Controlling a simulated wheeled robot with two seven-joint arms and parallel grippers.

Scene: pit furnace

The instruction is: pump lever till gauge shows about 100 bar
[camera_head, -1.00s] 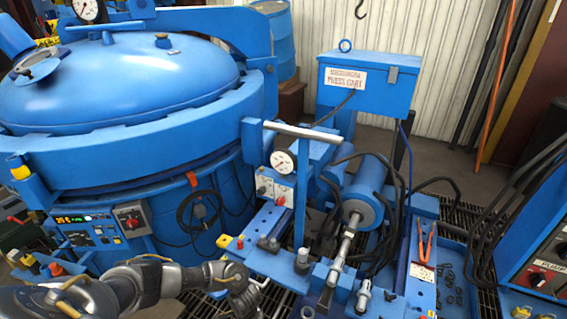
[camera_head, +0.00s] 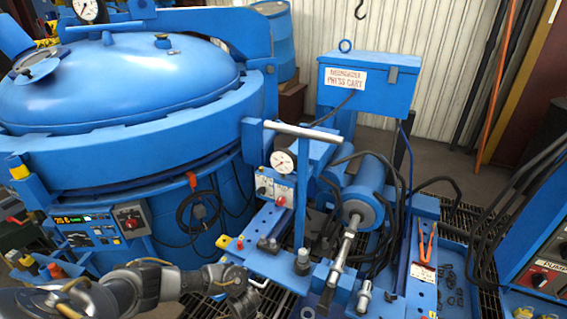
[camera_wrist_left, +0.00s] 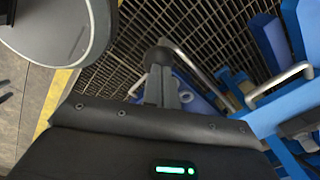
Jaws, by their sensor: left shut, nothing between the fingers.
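The pump lever is a blue upright bar with a pale T-handle (camera_head: 302,131) on the press cart, and it stands close to upright. The round white gauge (camera_head: 282,163) sits just left of the lever's bar, above a small valve panel. Its needle is too small to read. My left gripper (camera_head: 244,304) is low at the bottom of the head view, left of and below the lever, apart from it. In the left wrist view the gripper (camera_wrist_left: 163,50) is shut and empty over the floor grating. My right gripper is not in view.
A large blue furnace (camera_head: 120,85) fills the left side. The cart carries a horizontal cylinder (camera_head: 364,200) with a rod, hoses, and a tray with orange-handled pliers (camera_head: 427,243). A blue pump cabinet (camera_head: 540,235) stands at right. Grating shows between furnace and cart.

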